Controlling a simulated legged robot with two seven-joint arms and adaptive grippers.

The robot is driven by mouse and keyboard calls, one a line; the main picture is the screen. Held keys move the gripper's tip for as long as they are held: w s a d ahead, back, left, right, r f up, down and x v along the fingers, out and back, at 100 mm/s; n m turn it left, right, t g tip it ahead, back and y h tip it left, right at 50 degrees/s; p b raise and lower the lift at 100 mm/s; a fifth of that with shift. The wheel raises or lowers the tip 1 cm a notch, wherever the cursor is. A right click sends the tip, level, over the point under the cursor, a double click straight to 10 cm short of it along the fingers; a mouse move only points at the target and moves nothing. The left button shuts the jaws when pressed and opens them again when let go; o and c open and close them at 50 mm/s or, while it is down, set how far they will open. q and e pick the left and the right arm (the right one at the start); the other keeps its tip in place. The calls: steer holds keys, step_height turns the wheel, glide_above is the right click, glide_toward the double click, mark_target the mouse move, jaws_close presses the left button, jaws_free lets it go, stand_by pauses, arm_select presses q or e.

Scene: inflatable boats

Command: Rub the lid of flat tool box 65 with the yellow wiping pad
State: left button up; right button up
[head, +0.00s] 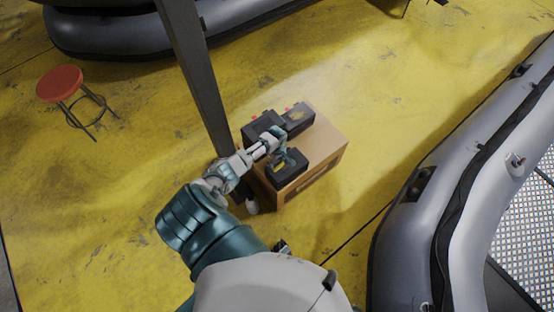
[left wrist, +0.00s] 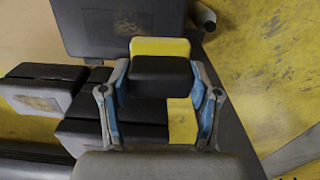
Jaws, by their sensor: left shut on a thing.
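My left gripper (head: 280,155) is over the near dark tool box (head: 290,172) on a cardboard box. In the left wrist view my left gripper (left wrist: 160,72) is shut on the wiping pad, a dark block with a yellow part (left wrist: 160,46). Several flat dark tool boxes show; one has a dull brownish smudge on its lid (left wrist: 112,24) in the wrist view. I cannot read any number, so I cannot tell which is 65. Whether the pad touches a lid is unclear. My right gripper is not in view.
The cardboard box (head: 325,140) stands on a yellow floor beside a dark post (head: 196,70). Two more dark tool boxes (head: 298,117) (head: 262,126) lie at its back. A red stool (head: 60,82) stands left. Grey inflatable boats (head: 420,235) lie right and at the back.

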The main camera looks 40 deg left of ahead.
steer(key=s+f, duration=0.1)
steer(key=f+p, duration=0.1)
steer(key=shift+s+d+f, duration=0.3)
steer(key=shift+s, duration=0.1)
